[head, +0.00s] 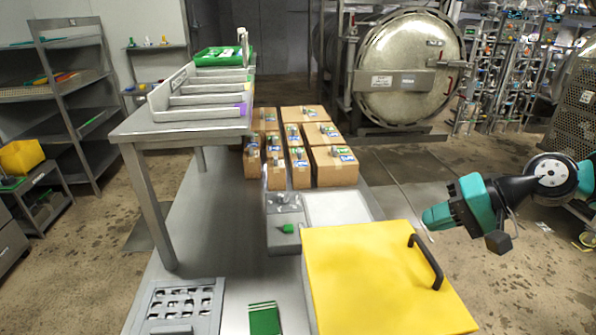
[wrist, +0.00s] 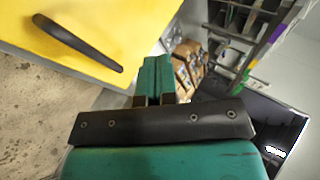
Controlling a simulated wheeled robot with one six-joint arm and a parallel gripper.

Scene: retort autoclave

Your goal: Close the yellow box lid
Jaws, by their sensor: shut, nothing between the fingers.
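The yellow lid (head: 375,285) fills the lower right of the head view as a broad flat panel. It has a black bar handle (head: 426,262) along its right side. The lid looks down over its box in the head view; the box below is hidden. In the wrist view, the yellow lid (wrist: 110,30) and its black handle (wrist: 78,43) are at the upper left. My gripper (head: 432,218) is beyond and above the handle in the head view, apart from it. In the wrist view its green fingers (wrist: 155,80) are together and hold nothing.
A grey panel with a green knob (head: 286,229) stands beside the lid. Several cardboard boxes (head: 300,175) stand behind it. A metal table (head: 180,128) with a divided tray (head: 205,93) is at left. A round retort door (head: 410,65) is at the back. Floor right of the lid is open.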

